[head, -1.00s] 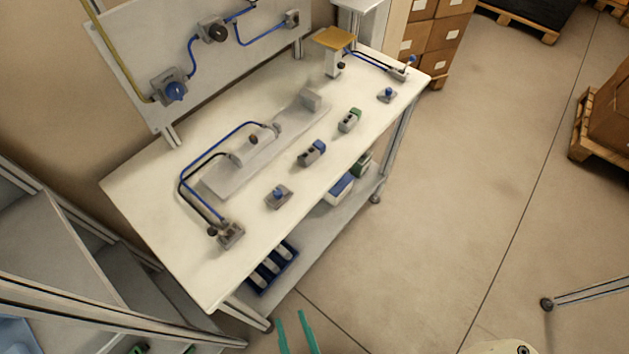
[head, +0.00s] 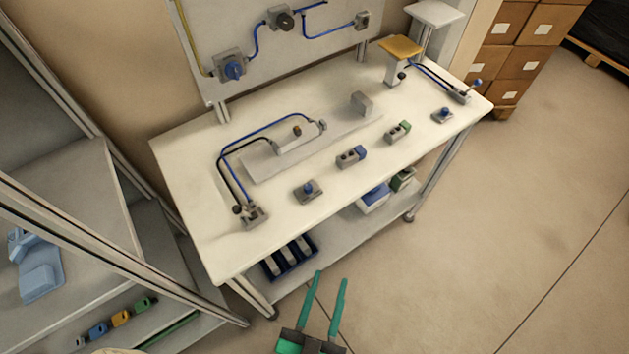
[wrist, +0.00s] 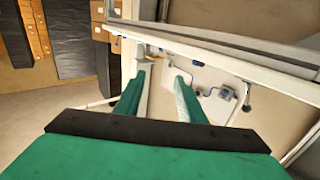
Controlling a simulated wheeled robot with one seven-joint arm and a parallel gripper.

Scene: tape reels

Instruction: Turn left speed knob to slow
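A small grey block with a blue knob (head: 308,188) sits near the front edge of the white worktable (head: 190,190), left of its middle. A similar blue-knobbed block (head: 443,113) sits near the right end. I cannot read any marks on either, so the slow setting cannot be told. My gripper (head: 331,281) has two green fingers, spread apart and empty. It is in front of the table, apart from both knobs. In the wrist view the open fingers (wrist: 155,95) point past the table's edge, and neither knob can be made out clearly.
Two switch blocks, blue-ended (head: 351,156) and green-ended (head: 398,132), sit between the knobs. Behind them is a cylinder (head: 296,143) with looping hoses. A back panel (head: 310,50) carries a larger blue dial (head: 233,70). A shelf rack (head: 80,150) stands left. The floor at right is clear.

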